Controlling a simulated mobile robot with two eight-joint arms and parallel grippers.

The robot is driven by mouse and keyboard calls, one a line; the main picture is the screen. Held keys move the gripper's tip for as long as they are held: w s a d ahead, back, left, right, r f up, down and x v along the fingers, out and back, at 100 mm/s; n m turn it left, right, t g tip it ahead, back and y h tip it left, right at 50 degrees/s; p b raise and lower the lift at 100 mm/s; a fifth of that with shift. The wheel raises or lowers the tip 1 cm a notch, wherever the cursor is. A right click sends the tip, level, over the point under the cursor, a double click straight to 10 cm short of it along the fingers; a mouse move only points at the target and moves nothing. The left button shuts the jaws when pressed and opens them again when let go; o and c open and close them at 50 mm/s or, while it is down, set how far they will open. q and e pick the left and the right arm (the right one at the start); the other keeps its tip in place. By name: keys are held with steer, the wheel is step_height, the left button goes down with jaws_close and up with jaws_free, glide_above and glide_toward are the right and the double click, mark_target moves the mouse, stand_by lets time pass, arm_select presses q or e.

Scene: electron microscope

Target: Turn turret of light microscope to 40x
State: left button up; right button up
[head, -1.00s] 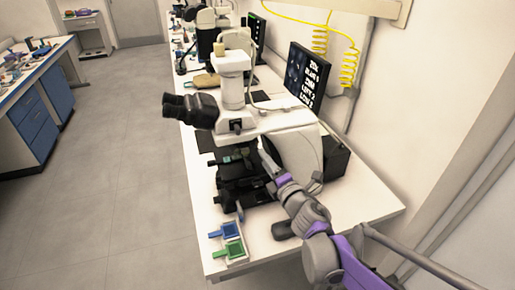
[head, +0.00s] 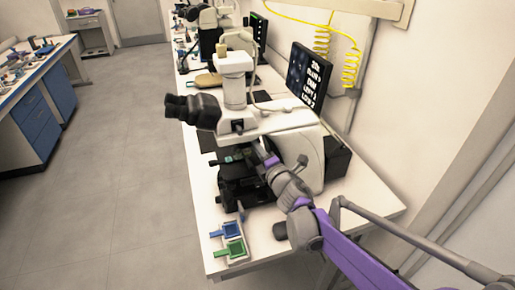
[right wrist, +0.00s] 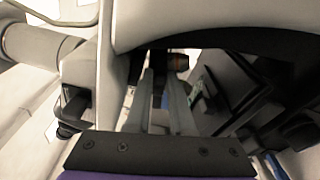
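The light microscope (head: 290,142) is white with black eyepieces and stands on the bench in the head view. Its turret is hidden under the head there. In the right wrist view an objective with an orange band (right wrist: 181,62) shows beyond my fingers, under the microscope's arm. My right gripper (head: 268,158) reaches in beneath the microscope head, beside the stage (head: 238,158). In the right wrist view its two fingers (right wrist: 160,100) stand apart, with a dark part between or behind them; contact cannot be told. My left gripper is not in view.
A monitor (head: 310,75) behind the microscope shows white text whose first line looks like 20x. Blue and green trays (head: 232,240) lie at the bench's front corner. A second microscope (head: 207,30) stands farther back. The floor at left is clear.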

jaws_close()
steer(key=shift+w+d+r, duration=0.25)
steer(key=shift+w+d, duration=0.45)
steer(key=shift+d, duration=0.1)
steer(key=o, duration=0.6)
jaws_free()
steer(key=shift+s, duration=0.1)
